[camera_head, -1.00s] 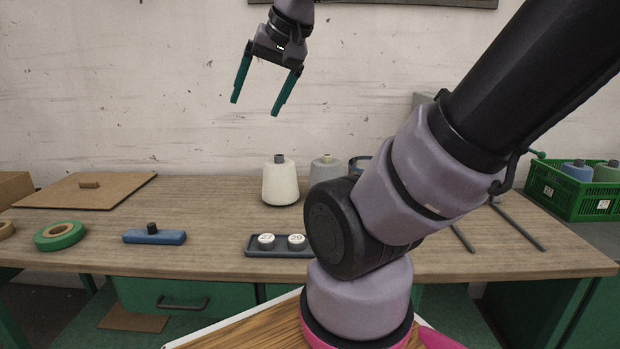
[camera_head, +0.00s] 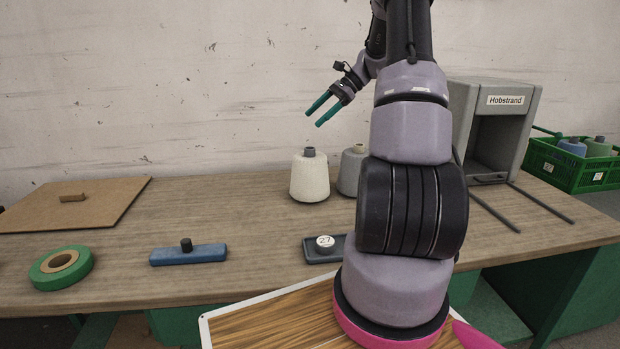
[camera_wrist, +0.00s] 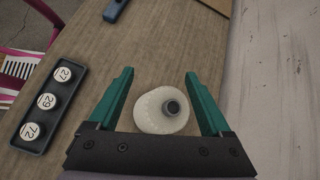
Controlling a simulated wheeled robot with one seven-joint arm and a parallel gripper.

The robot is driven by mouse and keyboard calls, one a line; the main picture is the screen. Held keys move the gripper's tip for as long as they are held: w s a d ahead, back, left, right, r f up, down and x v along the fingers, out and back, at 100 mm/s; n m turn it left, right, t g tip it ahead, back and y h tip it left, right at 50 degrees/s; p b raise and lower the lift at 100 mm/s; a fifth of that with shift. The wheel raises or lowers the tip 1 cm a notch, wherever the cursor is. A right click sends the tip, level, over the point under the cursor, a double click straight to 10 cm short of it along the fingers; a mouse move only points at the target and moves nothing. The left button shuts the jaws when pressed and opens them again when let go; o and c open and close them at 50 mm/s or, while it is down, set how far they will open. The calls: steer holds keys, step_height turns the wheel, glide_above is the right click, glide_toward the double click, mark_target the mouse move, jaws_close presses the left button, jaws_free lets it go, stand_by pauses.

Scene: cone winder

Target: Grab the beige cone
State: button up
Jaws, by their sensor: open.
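The beige cone (camera_head: 309,178) is a pale cream yarn cone with a dark tube tip, standing upright on the wooden table. In the wrist view the cone (camera_wrist: 161,111) is seen from above, between the two green fingers in the picture. My gripper (camera_head: 314,118) is open and empty, in the air above the cone and apart from it. Its fingers (camera_wrist: 158,76) are spread wider than the cone appears.
A grey cone (camera_head: 350,172) stands just right of the beige one, partly behind my arm. A dark tray with numbered discs (camera_head: 313,250) lies in front. A grey Hobstrand box (camera_head: 463,120) and a green crate (camera_head: 545,165) stand at the right.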

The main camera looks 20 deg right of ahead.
mark_target(313, 148)
steer(key=w+d+f+m+t+y, duration=0.2)
steer(key=w+d+f+m+y, duration=0.15)
steer(key=d+f, duration=0.65)
steer(key=shift+m, duration=0.55)
steer(key=x, duration=0.4)
steer(key=shift+a+f, duration=0.2)
steer(key=shift+f, duration=0.25)
steer(key=shift+w+r+x, duration=0.1)
steer(key=shift+w+x, duration=0.05)
steer(key=shift+x, duration=0.9)
steer(key=shift+w+r+x, duration=0.1)
steer(key=shift+w+x, duration=0.05)
steer(key=shift+x, duration=0.9)
steer(key=shift+w+r+x, duration=0.15)
steer(key=shift+x, duration=0.85)
steer(key=shift+c, duration=0.3)
jaws_close()
